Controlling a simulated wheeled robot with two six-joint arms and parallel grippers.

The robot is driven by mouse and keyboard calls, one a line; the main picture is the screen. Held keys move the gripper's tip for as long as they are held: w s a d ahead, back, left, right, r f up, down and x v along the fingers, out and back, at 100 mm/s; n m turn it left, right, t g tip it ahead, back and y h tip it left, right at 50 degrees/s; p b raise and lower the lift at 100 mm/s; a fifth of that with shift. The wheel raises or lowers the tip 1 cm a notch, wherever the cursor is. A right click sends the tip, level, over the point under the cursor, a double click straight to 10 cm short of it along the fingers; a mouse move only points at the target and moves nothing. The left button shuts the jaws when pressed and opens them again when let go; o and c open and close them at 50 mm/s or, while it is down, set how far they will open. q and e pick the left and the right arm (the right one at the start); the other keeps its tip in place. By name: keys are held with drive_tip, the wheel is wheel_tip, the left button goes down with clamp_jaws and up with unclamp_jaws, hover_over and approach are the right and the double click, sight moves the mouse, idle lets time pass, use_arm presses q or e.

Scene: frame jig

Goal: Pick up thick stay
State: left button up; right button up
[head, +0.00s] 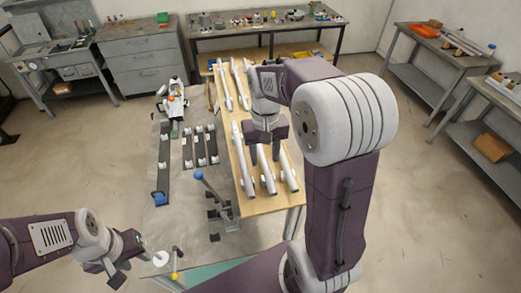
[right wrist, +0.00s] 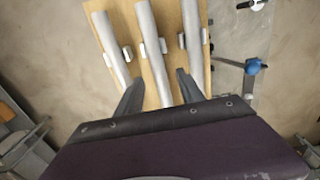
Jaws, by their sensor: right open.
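Several pale stays lie on a long wooden table. The near row has a left stay (head: 242,165), a middle stay (head: 266,172) and a right stay (head: 287,165). I cannot tell surely which is the thick one. My right gripper (head: 265,139) is open and empty above this row, pointing down. In the right wrist view its fingers (right wrist: 160,92) appear on either side of the middle stay (right wrist: 152,45), with the other two stays outside them. Contact cannot be made out. My left gripper (head: 131,270) is open and empty at the lower left, away from the table.
More stays (head: 226,88) lie at the table's far end, partly hidden by my right arm. A blue-knobbed lever (head: 199,176) stands close to the table's left edge. Benches line the walls; the floor at right is clear.

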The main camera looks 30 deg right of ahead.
wheel_tip(320, 180, down, 2)
drive_tip(key=shift+f, duration=0.1)
clamp_jaws()
drive_tip(key=shift+r, duration=0.25)
drive_tip(key=shift+w+r, duration=0.1)
drive_tip(key=shift+r, duration=0.25)
wheel_tip(320, 180, up, 3)
drive_tip(key=shift+f+b, duration=0.2)
drive_tip(key=shift+b, duration=0.45)
drive_tip(key=s+d+r+b, duration=0.3)
drive_tip(key=s+d+r, duration=0.2)
drive_tip(key=s, duration=0.5)
wheel_tip(320, 180, up, 2)
drive_tip(key=shift+s+r, duration=0.2)
drive_tip(key=shift+s, duration=0.15)
